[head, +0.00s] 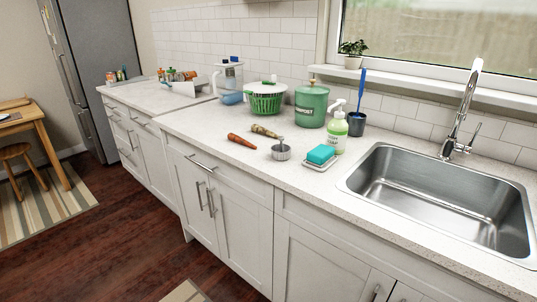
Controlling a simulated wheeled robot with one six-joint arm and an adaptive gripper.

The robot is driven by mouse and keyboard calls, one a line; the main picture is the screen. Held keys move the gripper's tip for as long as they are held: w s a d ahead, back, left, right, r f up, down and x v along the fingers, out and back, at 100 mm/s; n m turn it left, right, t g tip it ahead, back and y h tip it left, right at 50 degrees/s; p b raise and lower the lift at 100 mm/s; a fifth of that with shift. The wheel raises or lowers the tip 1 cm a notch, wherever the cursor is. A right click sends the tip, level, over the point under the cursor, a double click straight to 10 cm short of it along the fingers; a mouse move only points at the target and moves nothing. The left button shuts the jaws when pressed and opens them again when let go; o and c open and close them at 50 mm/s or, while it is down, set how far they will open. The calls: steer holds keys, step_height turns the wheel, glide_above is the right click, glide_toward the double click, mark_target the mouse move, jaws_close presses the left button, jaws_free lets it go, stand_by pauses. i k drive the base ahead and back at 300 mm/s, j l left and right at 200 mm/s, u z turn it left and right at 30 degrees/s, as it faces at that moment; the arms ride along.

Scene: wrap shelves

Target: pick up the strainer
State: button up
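A small round metal piece with an upright stem (281,152), which looks like a sink strainer, stands on the white speckled counter (215,160). It is left of the soap dish and in front of the carrot and parsnip. A green slotted basket with a white top (265,101), like a salad spinner, stands further back near the tiled wall. My gripper is not in view.
A teal sponge (321,154) lies on a soap dish, with a green pump bottle (338,132) behind it. A carrot (241,141) and a parsnip (265,131) lie nearby. A green canister (311,106) stands behind. The steel sink (440,195) is right. Front-left counter is clear.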

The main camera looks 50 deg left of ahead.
mark_target(281, 147)
steer(key=u, duration=1.9)
steer(key=i+j+u, duration=0.1)
steer(key=i, duration=0.45)
steer(key=i+j+u, duration=0.15)
steer(key=i, duration=0.35)
steer(key=j, duration=0.1)
